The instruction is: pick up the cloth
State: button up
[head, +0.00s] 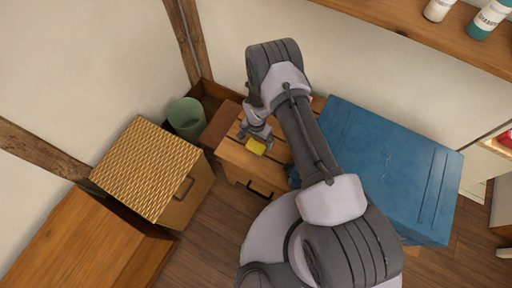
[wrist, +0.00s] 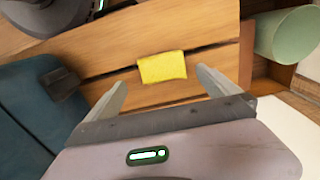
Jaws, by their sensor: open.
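The cloth (wrist: 163,67) is a small folded yellow piece. It lies flat on the slatted wooden top of a small stand (wrist: 200,27). In the wrist view my gripper (wrist: 162,85) is open. Its two fingers stand apart, one to the left and one to the right of the cloth, with nothing between them that I can see held. I cannot tell how far the fingertips are above the stand's top.
A blue chest (head: 385,160) stands right of the stand. A green bin (head: 186,117) stands to its left, and a woven hamper (head: 147,165) is further left. A wooden shelf (head: 430,30) with bottles is at the upper right. Wooden floor (head: 205,225) is free below the stand.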

aim_at(256, 145)
notch_tip(256, 145, down, 6)
jog(key=b, duration=0.2)
jog(key=shift+w+a+r+b, duration=0.1)
jog(key=shift+w+r+b, duration=0.05)
jog(key=shift+r+b, duration=0.15)
jog(key=shift+r, duration=0.1)
jog(key=c, duration=1.3)
notch_tip(256, 145, up, 10)
jog(key=p, duration=0.4)
jog(key=shift+c, duration=0.3)
